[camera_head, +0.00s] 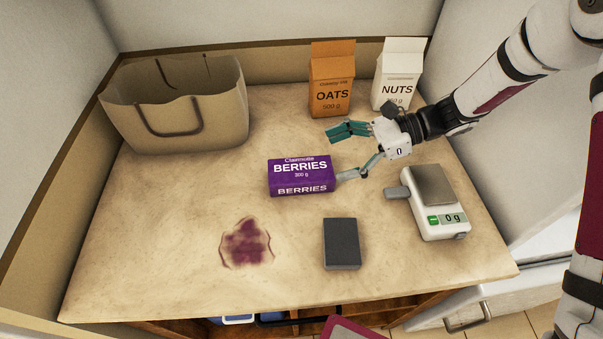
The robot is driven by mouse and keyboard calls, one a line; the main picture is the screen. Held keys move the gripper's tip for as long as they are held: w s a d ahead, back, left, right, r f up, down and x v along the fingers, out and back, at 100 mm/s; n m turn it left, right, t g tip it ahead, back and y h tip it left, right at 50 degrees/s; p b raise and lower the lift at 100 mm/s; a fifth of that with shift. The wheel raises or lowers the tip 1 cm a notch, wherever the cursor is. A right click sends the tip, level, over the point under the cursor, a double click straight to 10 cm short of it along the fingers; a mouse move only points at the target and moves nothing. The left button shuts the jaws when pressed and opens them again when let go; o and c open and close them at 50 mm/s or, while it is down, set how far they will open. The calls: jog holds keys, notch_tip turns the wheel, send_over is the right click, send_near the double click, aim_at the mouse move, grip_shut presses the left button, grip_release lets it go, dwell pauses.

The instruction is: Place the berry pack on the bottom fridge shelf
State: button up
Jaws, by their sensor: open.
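The berry pack (301,175) is a purple box with white lettering, lying on the worktop left of centre-right. My gripper (347,152) reaches in from the right, with its fingers spread open. One teal finger is behind and above the pack's right end; the other finger's grey tip is beside the pack's right end. I cannot tell whether that tip touches it. No fridge shelf can be made out in this view.
A beige bag (177,112) stands back left. An orange oats carton (331,80) and a white nuts carton (398,76) stand at the back. A scale (435,204) reading 0 g is at right. A dark grey block (341,244) and a purple stain (247,243) are in front.

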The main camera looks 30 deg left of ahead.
aim_at(298, 170)
jog(key=x, duration=0.2)
jog(key=p+x, duration=0.1)
jog(key=x, duration=0.2)
jog(key=shift+s, duration=0.5)
jog(key=shift+s+a+f, duration=0.2)
jog(key=shift+a+f, duration=0.15)
jog(key=shift+a, duration=0.15)
jog(key=c, duration=1.5)
jog(key=shift+c, duration=0.8)
jog(key=shift+r, duration=0.2)
